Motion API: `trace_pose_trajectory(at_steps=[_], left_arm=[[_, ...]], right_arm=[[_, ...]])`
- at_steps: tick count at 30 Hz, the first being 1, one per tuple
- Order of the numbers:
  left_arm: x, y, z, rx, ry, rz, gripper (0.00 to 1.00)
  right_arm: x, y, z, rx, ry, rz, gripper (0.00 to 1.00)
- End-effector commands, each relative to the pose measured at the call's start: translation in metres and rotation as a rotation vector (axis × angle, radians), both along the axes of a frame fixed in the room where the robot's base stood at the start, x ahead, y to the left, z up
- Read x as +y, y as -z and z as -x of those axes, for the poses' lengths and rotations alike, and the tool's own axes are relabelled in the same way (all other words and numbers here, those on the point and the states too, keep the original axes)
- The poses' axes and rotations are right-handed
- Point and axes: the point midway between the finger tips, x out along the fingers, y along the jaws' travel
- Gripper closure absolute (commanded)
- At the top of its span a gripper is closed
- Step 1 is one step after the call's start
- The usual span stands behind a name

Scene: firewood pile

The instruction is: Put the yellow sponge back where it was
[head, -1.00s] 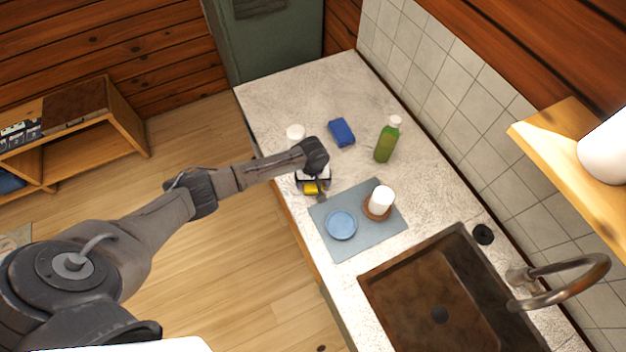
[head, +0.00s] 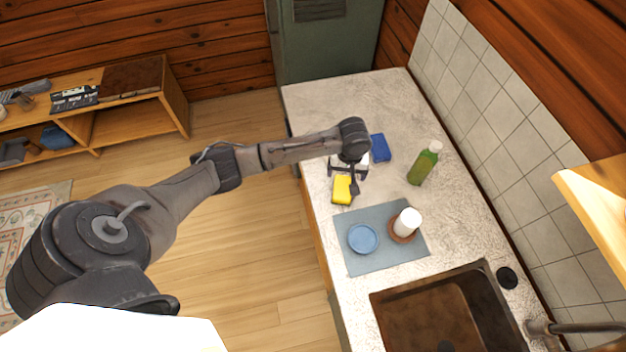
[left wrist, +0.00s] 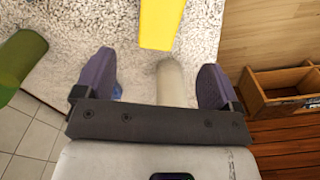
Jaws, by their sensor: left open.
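The yellow sponge (head: 342,190) is on the pale counter (head: 318,105), close to its front edge and just beyond the blue-grey mat (head: 353,262). It also shows at the top of the left wrist view (left wrist: 160,22), beyond the fingertips and apart from them. My left gripper (head: 348,173) is beside the sponge on its far side, over the counter. In the left wrist view its two fingers (left wrist: 158,66) are spread wide, with nothing held between them. My right gripper is out of view.
A blue sponge (head: 380,148) and a green bottle (head: 423,164) stand beyond the gripper. The mat bears a blue dish (head: 363,239) and a white cup (head: 407,222) on a brown coaster. A pale cylinder (left wrist: 171,85) shows behind the fingers. The sink (head: 430,310) is nearer.

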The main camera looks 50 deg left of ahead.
Motion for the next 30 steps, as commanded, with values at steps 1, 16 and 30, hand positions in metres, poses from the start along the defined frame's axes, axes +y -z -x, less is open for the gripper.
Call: trace_pose_trajectory(at_steps=[1,16,30], left_arm=[[0.000,-0.001,0.000,0.000,0.000,0.000,0.11],[-0.110,0.047,0.131,-0.161,0.575,0.087,0.11],[-0.106,0.007,0.272,-0.307,0.910,-0.082,0.11]], right_arm=[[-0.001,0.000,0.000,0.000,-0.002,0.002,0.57],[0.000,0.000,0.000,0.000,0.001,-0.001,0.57],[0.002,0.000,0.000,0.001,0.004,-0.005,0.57]])
